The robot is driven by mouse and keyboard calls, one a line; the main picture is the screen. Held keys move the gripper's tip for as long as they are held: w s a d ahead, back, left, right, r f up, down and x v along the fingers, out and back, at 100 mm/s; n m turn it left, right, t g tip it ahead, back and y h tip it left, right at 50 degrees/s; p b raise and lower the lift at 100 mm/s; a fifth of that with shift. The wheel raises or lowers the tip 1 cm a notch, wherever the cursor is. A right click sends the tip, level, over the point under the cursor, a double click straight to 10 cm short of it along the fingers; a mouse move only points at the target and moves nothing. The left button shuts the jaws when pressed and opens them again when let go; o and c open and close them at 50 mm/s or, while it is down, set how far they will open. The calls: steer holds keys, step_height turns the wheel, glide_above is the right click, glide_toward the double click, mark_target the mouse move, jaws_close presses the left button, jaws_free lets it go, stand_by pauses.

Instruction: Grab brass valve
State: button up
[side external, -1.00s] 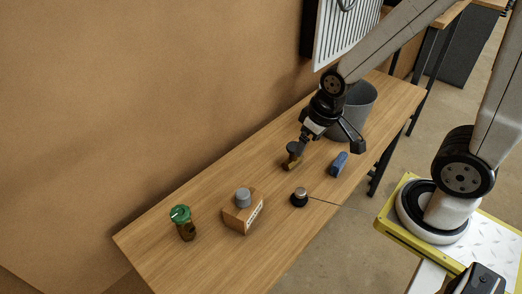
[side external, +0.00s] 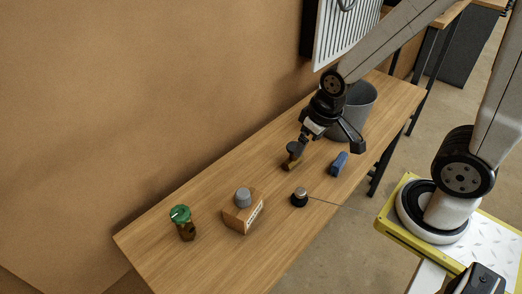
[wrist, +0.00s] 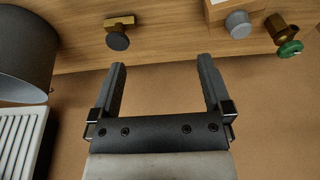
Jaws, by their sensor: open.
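Two brass-bodied valves are on the wooden bench. One has a dark round knob (side external: 293,156) and stands close to my gripper in the side view; in the wrist view it (wrist: 118,36) is at the top, left of centre. The other has a green handwheel (side external: 181,218) and stands at the bench's near left end; in the wrist view it (wrist: 287,40) is at the top right. My gripper (side external: 306,141) is open, near the dark-knobbed valve. In the wrist view its fingers (wrist: 161,66) are spread, with nothing between them, and both valves are beyond the tips.
A wooden block with a grey knob (side external: 243,208) stands between the valves. A small black-and-silver piece (side external: 299,197) and a blue object (side external: 339,164) lie toward the front edge. A grey bin (side external: 360,105) stands behind my gripper. A radiator (side external: 345,35) hangs on the brown wall.

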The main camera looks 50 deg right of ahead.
steer(key=w+a+f+m+t+h, duration=0.1)
steer(key=w+a+f+m+t, duration=0.25)
steer(key=w+f+m, duration=0.45)
steer(key=m+t+h, duration=0.1)
steer(key=m+h, duration=0.2)
steer(key=h, duration=0.7)
glide_toward(293, 156)
steer(key=w+d, duration=0.2)
steer(key=d, duration=0.1)
steer(key=shift+w+d+f, duration=0.1)
steer(key=shift+w+d, duration=0.2)
steer(key=shift+d, duration=0.3)
steer(key=shift+w+d+f, duration=0.15)
steer(key=shift+w+d, duration=0.15)
steer(key=shift+d, duration=0.25)
steer(key=shift+x, duration=2.6)
